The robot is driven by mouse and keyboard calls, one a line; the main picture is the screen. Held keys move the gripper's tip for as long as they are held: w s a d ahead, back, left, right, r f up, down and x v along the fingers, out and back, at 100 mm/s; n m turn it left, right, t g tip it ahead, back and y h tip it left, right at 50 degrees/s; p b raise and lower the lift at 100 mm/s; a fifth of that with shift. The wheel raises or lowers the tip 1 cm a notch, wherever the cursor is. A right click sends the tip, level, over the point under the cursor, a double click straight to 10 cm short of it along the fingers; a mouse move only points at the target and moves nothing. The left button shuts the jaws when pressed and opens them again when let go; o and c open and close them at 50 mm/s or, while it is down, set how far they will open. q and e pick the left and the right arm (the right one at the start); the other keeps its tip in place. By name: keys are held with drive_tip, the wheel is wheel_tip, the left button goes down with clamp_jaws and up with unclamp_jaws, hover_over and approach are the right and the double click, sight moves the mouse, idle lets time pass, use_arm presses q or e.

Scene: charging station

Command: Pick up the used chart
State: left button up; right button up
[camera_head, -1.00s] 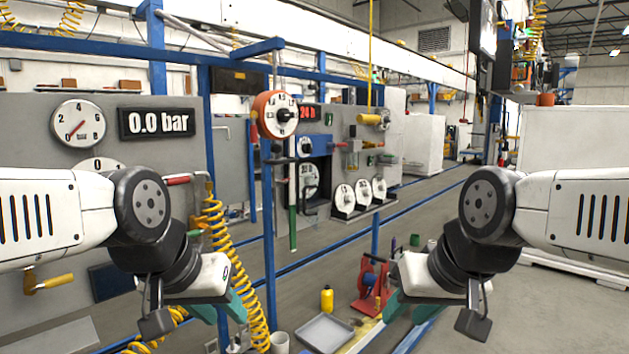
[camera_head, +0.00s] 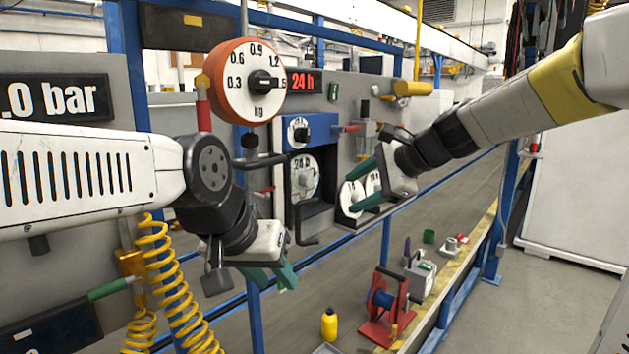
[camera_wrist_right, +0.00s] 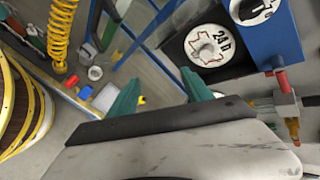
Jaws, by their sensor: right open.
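A white round chart (camera_head: 303,178) marked 24 h sits upright in the dark opening of the blue-topped recorder (camera_head: 322,128). In the right wrist view the chart (camera_wrist_right: 208,44) shows a wavy red trace around its middle. More white discs (camera_head: 351,199) stand to its right, partly hidden by my right gripper. My right gripper (camera_head: 358,187) is open and empty, reaching in from the right in front of these discs. Its fingers (camera_wrist_right: 160,78) point below and left of the chart in the wrist view. My left gripper (camera_head: 278,275) hangs lower left, apart from the chart; its finger gap is unclear.
An orange-rimmed kg dial (camera_head: 250,82) hangs left above the recorder. A blue rail (camera_head: 345,243) runs below it. A red reel stand (camera_head: 383,308), a yellow bottle (camera_head: 329,325) and a grey device (camera_head: 420,275) stand lower down. Yellow coiled hoses (camera_head: 170,280) hang at left.

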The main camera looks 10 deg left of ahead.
drive_tip(key=w+a+f+m+t+y, duration=0.1)
drive_tip(key=w+a+m, duration=0.5)
drive_tip(key=w, duration=0.4)
drive_tip(key=w+a+f+m+t+y, duration=0.1)
drive_tip(key=w+a+f+m+y, duration=0.1)
drive_tip(key=w+a+m, duration=0.4)
drive_tip(key=w+a, duration=0.1)
drive_tip(key=w, duration=0.4)
drive_tip(key=shift+w+a, duration=0.15)
drive_tip(key=shift+a, duration=0.25)
clamp_jaws()
